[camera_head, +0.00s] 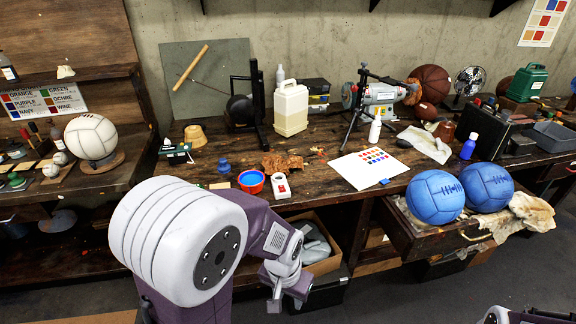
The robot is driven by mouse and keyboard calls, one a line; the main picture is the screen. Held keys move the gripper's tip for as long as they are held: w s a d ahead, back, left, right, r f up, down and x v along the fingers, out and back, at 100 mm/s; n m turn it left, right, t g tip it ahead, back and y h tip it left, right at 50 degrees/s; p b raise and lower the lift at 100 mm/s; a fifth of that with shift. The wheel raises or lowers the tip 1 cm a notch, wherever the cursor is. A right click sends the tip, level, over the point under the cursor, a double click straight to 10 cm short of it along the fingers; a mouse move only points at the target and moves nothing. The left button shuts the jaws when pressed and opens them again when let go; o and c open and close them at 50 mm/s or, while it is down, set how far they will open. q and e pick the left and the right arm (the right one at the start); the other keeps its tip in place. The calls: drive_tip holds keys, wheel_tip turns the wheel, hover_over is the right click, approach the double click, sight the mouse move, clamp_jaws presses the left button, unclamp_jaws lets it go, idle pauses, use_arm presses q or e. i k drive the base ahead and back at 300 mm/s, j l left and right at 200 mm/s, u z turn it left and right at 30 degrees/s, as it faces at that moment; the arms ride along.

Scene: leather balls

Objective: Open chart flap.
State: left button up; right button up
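A white chart sheet (352,172) with rows of coloured squares lies flat on the workbench, right of its middle. A small blue tab (384,182) sits at its front edge; I cannot tell whether a flap lies over the sheet. My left gripper (284,292) hangs low in front of the bench, below and left of the chart, apart from it. It points down, and its fingers are too small and overlapped to tell whether they are open. Only a bit of my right arm shows at the bottom right edge; its gripper is out of the picture.
Two blue balls (435,197) rest on an open drawer (420,240) at the right front. A red-and-blue tub (251,182) and a white device (281,186) stand left of the chart. A white bottle (375,131) and black tripod (357,118) stand behind it.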

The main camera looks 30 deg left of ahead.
sight(361, 175)
drive_tip(key=u, duration=0.35)
drive_tip(key=i+l+u, duration=0.25)
drive_tip(key=i+u, duration=0.15)
drive_tip(key=i, duration=0.25)
drive_tip(key=i+l+u, duration=0.45)
drive_tip(key=i+l, duration=0.05)
drive_tip(key=i, duration=0.1)
